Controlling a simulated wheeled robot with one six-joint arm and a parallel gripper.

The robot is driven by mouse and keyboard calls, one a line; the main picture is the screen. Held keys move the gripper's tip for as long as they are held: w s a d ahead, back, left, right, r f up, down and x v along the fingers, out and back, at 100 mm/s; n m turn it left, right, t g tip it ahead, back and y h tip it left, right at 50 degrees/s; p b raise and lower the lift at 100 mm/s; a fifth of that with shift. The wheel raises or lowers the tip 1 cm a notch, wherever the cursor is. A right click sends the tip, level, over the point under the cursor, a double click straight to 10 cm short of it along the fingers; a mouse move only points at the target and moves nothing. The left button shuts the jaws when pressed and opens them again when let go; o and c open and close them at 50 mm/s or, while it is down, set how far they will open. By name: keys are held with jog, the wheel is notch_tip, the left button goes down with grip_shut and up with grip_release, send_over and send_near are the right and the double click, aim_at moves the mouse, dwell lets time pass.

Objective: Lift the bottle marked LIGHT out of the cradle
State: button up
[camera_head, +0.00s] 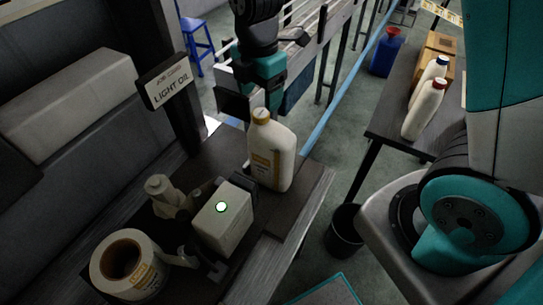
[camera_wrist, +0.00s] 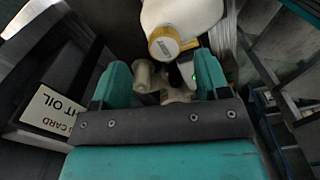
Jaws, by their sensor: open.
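A white bottle (camera_head: 272,152) with a yellow cap and a pale yellow label stands upright on the dark bench; I cannot read its label. Its cap end shows at the top of the wrist view (camera_wrist: 182,14). I cannot make out a cradle around its base. My gripper (camera_head: 268,95) is just above and behind the cap in the head view. In the wrist view its two teal fingers (camera_wrist: 160,80) are spread apart with nothing gripped between them, and the bottle lies beyond the fingertips. A job card (camera_head: 170,86) reads LIGHT OIL.
A pale box (camera_head: 222,222) with a lit green-rimmed button stands in front of the bottle. A tape roll (camera_head: 128,262) is at the bench's near left. Two white bottles, blue-capped (camera_head: 431,77) and red-capped (camera_head: 423,110), stand on the right table. A black bin (camera_head: 345,230) is on the floor.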

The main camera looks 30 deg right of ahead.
aim_at(261, 112)
jog(key=shift+s+f+p, duration=0.15)
jog(key=shift+f+p, duration=0.3)
jog(key=shift+f, duration=0.95)
jog(key=shift+s+f+p, duration=0.15)
jog(key=shift+f+p, duration=0.3)
jog(key=shift+f, duration=0.9)
grip_shut()
